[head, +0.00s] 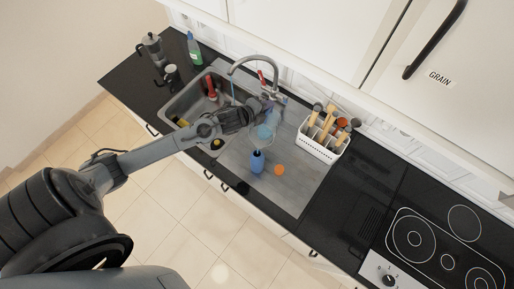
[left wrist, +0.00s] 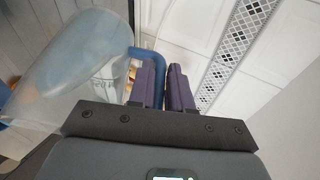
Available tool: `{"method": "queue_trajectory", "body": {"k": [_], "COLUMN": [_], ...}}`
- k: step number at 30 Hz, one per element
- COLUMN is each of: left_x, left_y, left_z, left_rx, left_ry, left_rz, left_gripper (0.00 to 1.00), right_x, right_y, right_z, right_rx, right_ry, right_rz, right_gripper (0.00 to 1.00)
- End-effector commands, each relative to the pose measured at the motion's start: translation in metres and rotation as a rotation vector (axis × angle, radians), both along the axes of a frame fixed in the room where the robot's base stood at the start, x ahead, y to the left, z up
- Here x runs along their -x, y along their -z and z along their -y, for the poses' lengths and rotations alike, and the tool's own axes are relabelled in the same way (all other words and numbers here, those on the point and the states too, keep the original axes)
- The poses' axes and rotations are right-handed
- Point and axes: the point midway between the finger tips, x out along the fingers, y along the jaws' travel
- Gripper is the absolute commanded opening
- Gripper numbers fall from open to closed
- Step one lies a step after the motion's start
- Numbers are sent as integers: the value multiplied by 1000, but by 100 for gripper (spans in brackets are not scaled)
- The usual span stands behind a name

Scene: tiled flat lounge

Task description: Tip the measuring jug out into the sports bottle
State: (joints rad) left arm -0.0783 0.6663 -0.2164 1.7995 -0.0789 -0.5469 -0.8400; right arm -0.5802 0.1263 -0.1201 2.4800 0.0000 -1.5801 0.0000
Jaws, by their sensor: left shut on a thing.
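My left gripper (head: 268,110) reaches over the sink's right side and is shut on the blue handle of the translucent measuring jug (head: 266,132). The left wrist view shows the handle between the purple fingers (left wrist: 166,85), with the clear jug (left wrist: 75,65) to their left. The jug looks tilted there; whether anything is in it I cannot tell. The blue sports bottle (head: 257,163) stands on the steel drainboard, just below the jug in the head view. The bottle's mouth is hard to make out beneath the jug. My right gripper is not in view.
An orange round piece (head: 279,169) lies right of the bottle. A white utensil caddy (head: 322,147) stands further right, near the hob (head: 445,255). The tap (head: 255,62) arches behind my gripper. A moka pot (head: 151,45), mug (head: 171,74) and green bottle (head: 194,50) stand left.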

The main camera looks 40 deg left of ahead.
Motion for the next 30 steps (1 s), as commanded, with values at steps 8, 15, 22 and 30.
{"method": "queue_trajectory", "body": {"k": [8,15,22,30], "left_x": [0,0,0,0], "left_y": [-1,-2,-3,-4], "left_z": [1,2,2,3], "left_rx": [-3,-8,-11,-14], "left_ry": [2,3,3,4], "left_rz": [9,18,27,35], "left_gripper": [0,0,0,0], "right_x": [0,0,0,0], "right_y": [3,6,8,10], "right_z": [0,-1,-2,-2], "right_rx": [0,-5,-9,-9], "right_ry": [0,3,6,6], "right_rz": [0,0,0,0], "right_gripper": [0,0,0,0]}}
